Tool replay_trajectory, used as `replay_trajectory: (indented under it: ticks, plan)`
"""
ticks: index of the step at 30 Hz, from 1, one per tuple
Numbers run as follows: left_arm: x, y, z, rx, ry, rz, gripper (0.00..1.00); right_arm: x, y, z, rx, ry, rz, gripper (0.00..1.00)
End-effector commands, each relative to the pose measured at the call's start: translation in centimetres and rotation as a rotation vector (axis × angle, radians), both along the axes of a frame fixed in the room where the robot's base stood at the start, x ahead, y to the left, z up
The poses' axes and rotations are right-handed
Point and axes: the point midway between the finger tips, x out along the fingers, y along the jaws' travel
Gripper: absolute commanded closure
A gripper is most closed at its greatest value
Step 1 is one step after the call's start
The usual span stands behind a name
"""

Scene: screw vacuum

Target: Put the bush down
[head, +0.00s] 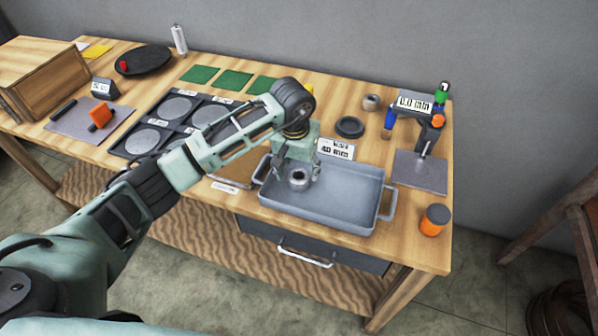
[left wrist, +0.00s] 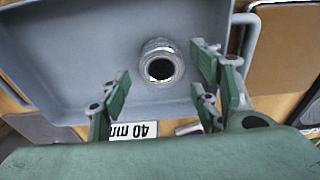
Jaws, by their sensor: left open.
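The bush, a short grey metal ring with a dark bore (head: 298,182), stands upright in the grey metal tray (head: 345,205), near its left part. It appears to rest on the tray floor. In the left wrist view the bush (left wrist: 161,47) is near the picture's upper middle. My left gripper (head: 297,172) points down over the tray with its fingers spread on either side of the bush. In the left wrist view the fingers of the left gripper (left wrist: 163,82) are apart and the bush shows clear of them. My right gripper is not in view.
A "40 mm" sign (head: 336,149) stands behind the tray. A black ring (head: 350,127) and a smaller ring (head: 371,102) lie farther back. A gauge stand (head: 430,135) and an orange container (head: 434,221) are to the right. A black tray of round plates (head: 150,138) is left.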

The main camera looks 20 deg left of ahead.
Motion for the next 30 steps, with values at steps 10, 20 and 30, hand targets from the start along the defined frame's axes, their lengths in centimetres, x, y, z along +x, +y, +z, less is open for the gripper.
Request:
replay_trajectory:
  ticks: [10,20,30]
  plan:
    - [-1.1,0.1,7.2,0.002,-0.004,-0.003,0.43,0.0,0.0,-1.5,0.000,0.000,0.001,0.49]
    - [-1.6,0.1,9.9,0.002,0.001,-0.001,0.43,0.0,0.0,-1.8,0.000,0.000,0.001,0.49]
    - [-1.6,0.1,9.9,0.001,0.001,-0.001,0.43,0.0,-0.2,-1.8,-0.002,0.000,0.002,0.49]
